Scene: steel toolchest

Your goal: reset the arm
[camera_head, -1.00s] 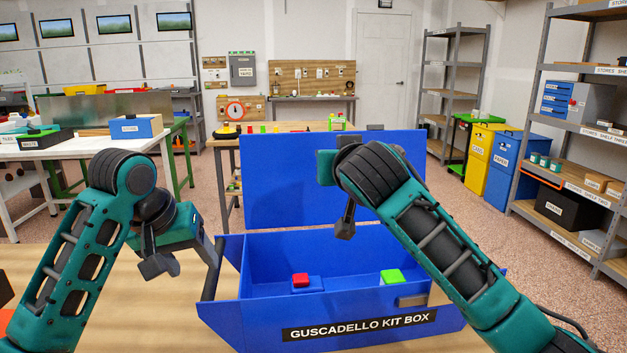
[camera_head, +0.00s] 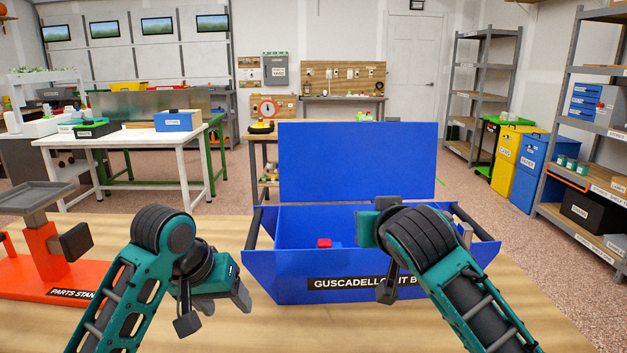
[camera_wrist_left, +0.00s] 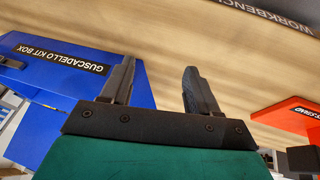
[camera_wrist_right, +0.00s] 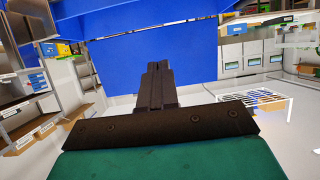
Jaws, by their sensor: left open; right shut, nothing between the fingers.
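My left gripper (camera_head: 214,306) hangs low over the wooden workbench, left of the blue kit box (camera_head: 268,280). In the left wrist view its two fingers (camera_wrist_left: 160,85) are apart with nothing between them, and the box (camera_wrist_left: 45,95) lies to their left. My right arm hides the right part of the box's inside.
The box's blue lid (camera_head: 357,160) stands up behind it. A red block (camera_head: 324,243) is inside the box. An orange parts stand (camera_head: 45,275) stands on the workbench (camera_head: 225,230) at the left. Bare bench lies between the stand and the box.

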